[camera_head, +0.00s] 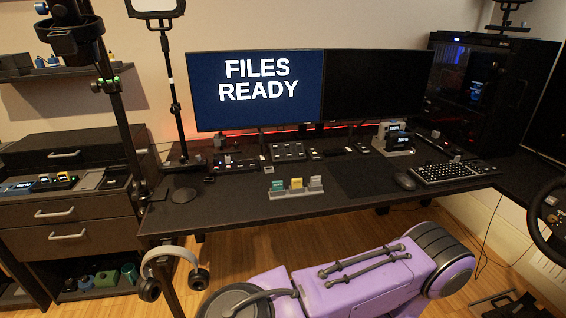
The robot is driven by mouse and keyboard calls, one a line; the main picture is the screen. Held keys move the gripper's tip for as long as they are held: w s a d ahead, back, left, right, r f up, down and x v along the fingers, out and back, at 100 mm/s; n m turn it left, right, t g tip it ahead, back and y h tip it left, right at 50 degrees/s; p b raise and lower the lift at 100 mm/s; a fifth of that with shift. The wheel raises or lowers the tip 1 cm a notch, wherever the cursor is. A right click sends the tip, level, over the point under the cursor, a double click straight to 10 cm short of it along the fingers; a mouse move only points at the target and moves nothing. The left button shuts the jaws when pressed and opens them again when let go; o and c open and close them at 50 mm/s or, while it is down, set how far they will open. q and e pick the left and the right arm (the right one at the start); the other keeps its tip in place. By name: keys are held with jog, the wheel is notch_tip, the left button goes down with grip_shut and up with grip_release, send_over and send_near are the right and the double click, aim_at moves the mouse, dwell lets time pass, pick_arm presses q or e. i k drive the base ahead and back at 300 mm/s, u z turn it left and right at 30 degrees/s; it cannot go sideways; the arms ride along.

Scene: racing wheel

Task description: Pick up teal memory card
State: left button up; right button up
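The teal memory card (277,187) stands in a small light grey holder (296,193) near the front edge of the desk, at the centre of the head view. It is the leftmost of three cards there. A yellow card (296,184) is in the middle and a grey card (315,183) is at the right. Small lettering on the teal card is too small to read. Neither of my grippers is in view, and nothing touches the cards.
The dark desk (230,208) has a clear strip around the holder. Behind it are small devices (288,151) and two monitors (257,91); the left one reads "FILES READY". A purple-and-black object (350,290) fills the foreground.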

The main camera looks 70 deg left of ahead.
aim_at(277, 186)
jog(key=u, duration=0.5)
jog(key=i, duration=0.95)
jog(key=u, duration=0.85)
